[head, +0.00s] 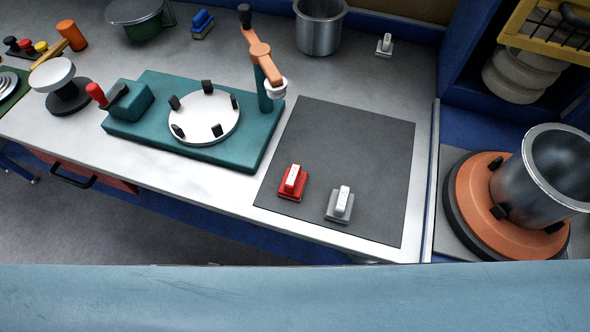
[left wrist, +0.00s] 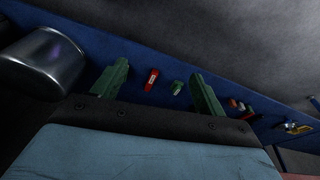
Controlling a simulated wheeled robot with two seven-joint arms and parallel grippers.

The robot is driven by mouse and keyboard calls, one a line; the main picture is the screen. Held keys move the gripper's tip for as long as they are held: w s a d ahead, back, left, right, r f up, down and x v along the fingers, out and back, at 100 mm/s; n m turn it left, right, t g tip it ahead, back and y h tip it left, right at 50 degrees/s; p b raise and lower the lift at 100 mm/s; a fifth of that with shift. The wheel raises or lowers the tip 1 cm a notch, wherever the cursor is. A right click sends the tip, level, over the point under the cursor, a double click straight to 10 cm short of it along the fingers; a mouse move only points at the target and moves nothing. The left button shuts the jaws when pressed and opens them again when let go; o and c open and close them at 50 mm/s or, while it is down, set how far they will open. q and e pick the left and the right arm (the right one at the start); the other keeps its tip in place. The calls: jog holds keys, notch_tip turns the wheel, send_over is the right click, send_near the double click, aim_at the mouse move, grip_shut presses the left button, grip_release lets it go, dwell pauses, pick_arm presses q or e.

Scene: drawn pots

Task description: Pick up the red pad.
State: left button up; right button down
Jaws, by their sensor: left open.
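The red pad (head: 291,184), with a white top piece, lies on the dark grey mat (head: 345,150) near the counter's front edge. A similar grey pad (head: 340,206) lies to its right, apart from it. My left gripper (left wrist: 159,70) shows in the left wrist view as two green fingers spread apart, with nothing held between them. Beyond the fingers, farther off, are a small red item (left wrist: 152,79) with a pale label and a small green item (left wrist: 177,88). I cannot tell if this red item is the pad. Neither gripper shows in the head view.
A teal fixture with a white disc (head: 205,117) and an orange-jointed arm stands left of the mat. A metal pot (head: 320,28) and a small white-topped pad (head: 385,44) are behind. A metal cylinder (head: 555,170) stands on an orange turntable at right. Most of the mat is clear.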

pick_arm(q)
jog(key=w+d+r+p, duration=0.1)
jog(key=w+d+r, duration=0.15)
jog(key=r, duration=0.65)
jog(key=w+d+r+p, duration=0.15)
jog(key=w+r, duration=0.25)
jog(key=r, duration=0.4)
notch_tip(320, 180, up, 25)
jog(key=m+g+p, duration=0.2)
jog(key=p, duration=0.2)
send_over(293, 175)
jog(key=shift+y, duration=0.4)
jog(key=f, duration=0.8)
jog(key=shift+s+d+f+b, duration=0.1)
jog(key=shift+s+d+b, duration=0.1)
jog(key=shift+s+b, duration=0.15)
jog(key=f, duration=0.5)
jog(key=shift+w+a+f, duration=0.1)
jog(key=shift+w+a, duration=0.1)
jog(key=shift+w, duration=0.2)
jog(key=c, duration=1.1)
notch_tip(293, 175, up, 10)
jog(key=shift+r, duration=0.1)
